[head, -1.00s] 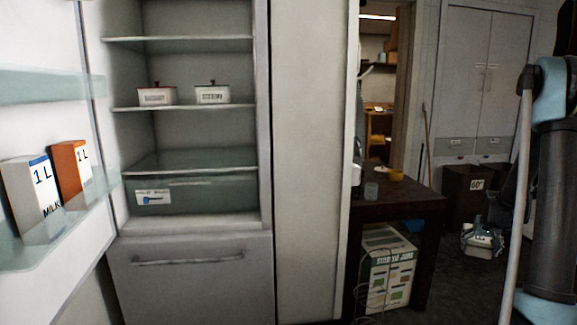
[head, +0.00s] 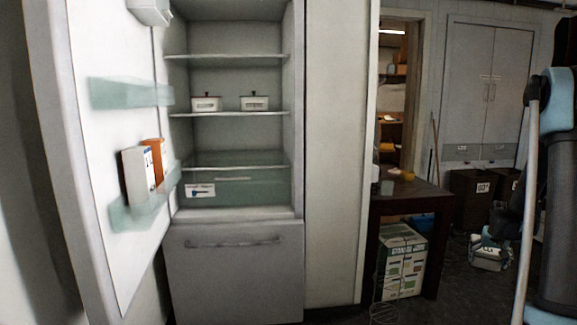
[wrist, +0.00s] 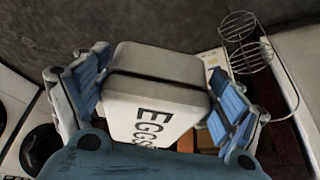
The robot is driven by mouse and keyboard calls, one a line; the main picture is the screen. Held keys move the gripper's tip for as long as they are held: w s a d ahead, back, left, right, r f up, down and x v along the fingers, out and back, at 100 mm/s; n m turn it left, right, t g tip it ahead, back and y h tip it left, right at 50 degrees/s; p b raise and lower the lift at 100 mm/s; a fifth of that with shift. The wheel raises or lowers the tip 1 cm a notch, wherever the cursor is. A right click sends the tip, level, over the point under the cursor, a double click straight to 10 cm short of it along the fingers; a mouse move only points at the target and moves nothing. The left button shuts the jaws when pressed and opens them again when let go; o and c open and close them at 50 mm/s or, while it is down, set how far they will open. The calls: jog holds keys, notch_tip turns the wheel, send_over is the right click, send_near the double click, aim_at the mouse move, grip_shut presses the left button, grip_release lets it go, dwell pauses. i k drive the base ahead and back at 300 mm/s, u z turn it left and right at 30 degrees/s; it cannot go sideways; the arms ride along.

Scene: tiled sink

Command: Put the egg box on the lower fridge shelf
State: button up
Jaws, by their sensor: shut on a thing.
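The egg box (wrist: 155,95) is a pale box with a dark seam and the word EGGS on it, in the wrist view. My gripper (wrist: 160,85) is shut on it, with a blue-padded finger on each side. Neither the box nor the gripper fingers show in the head view. The fridge stands open at the left of the head view. Its lower shelf (head: 228,159) is a glass sheet above a greenish drawer (head: 240,190) and looks empty. The middle shelf (head: 225,114) holds two small lidded white containers (head: 206,104) (head: 254,102).
The open fridge door (head: 85,150) stands at the left, with cartons (head: 140,172) in its rack. A dark table (head: 410,196) with a box (head: 400,260) under it stands to the right. The wrist view shows a wire basket (wrist: 243,45).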

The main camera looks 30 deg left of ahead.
aim_at(208, 163)
jog(key=u, duration=1.5)
